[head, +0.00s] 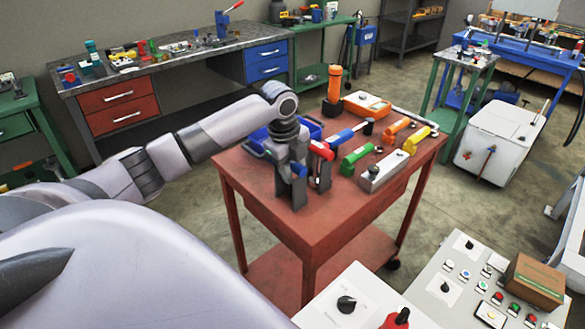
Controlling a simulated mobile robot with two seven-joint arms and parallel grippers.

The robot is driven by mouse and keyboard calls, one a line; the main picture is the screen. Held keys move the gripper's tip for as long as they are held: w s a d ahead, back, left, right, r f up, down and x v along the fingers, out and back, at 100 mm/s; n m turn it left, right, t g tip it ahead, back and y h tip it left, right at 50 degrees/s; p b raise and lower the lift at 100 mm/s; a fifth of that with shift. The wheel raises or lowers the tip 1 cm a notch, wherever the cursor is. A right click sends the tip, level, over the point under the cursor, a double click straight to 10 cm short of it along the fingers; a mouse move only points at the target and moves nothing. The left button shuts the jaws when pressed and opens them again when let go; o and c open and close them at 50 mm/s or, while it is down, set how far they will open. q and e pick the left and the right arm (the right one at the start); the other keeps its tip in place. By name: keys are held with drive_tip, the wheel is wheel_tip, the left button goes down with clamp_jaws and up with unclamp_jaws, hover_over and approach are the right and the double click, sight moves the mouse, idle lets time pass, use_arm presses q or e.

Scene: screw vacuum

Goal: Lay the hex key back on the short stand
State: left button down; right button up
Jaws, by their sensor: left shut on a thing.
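My left gripper (300,178) reaches in from the left and points down, low over the near left part of the red table (268,207). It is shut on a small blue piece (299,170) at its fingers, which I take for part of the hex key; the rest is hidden. A red piece (321,150) shows just right of the fingers, on a grey upright; I cannot tell if that is the short stand. My right gripper is not in view.
A blue tray (313,129) lies behind the gripper. To the right are a blue-handled tool (341,137), a green tool (356,158), a silver block (384,172), and orange and yellow tools. An orange cylinder (334,84) stands at the back. The table's front strip is bare.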

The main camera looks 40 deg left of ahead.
use_arm(q)
drive_tip(key=shift+f, duration=0.2)
unclamp_jaws()
idle(0.5)
drive_tip(key=shift+r, duration=0.25)
idle(0.3)
drive_tip(key=shift+r, duration=0.75)
drive_tip(key=shift+r, duration=0.15)
drive_tip(key=shift+r, duration=3.35)
drive_tip(key=shift+s, duration=0.1)
